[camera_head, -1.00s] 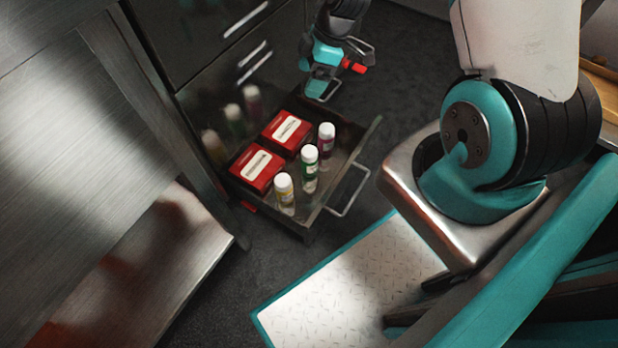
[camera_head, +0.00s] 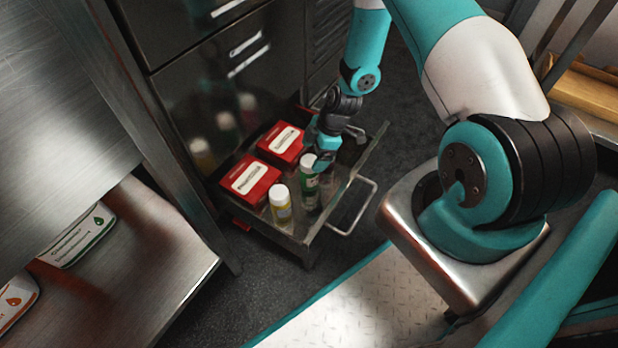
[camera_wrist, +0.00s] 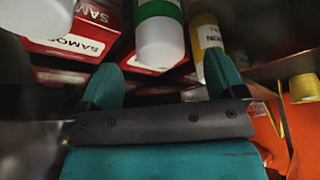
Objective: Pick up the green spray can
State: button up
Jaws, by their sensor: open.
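The green spray can (camera_head: 309,185) stands upright in the open drawer (camera_head: 292,244), with a white cap and a green body. In the wrist view the green can (camera_wrist: 160,35) shows its white end just beyond the fingertips, between them and apart from them. My gripper (camera_head: 318,150) is over the drawer, right by the can, and hides part of it in the head view. In the wrist view my gripper's (camera_wrist: 163,75) two teal fingers are spread with nothing between them.
A yellow can (camera_head: 281,205) stands close to the green one, also in the wrist view (camera_wrist: 206,38). Two red boxes (camera_head: 250,180) (camera_head: 281,142) lie on the cabinet side of the drawer. A drawer handle (camera_head: 362,208) juts out at the right. A steel shelf (camera_head: 140,250) stands at left.

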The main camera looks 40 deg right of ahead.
aim_at(311, 160)
jog(key=b+x, duration=0.3)
jog(key=x, duration=0.2)
jog(key=shift+a+f+b, duration=0.1)
jog(key=shift+f+b, duration=0.2)
jog(key=shift+f, duration=0.1)
jog(key=shift+r, duration=0.1)
jog(key=c, duration=1.1)
jog(key=shift+c, duration=0.2)
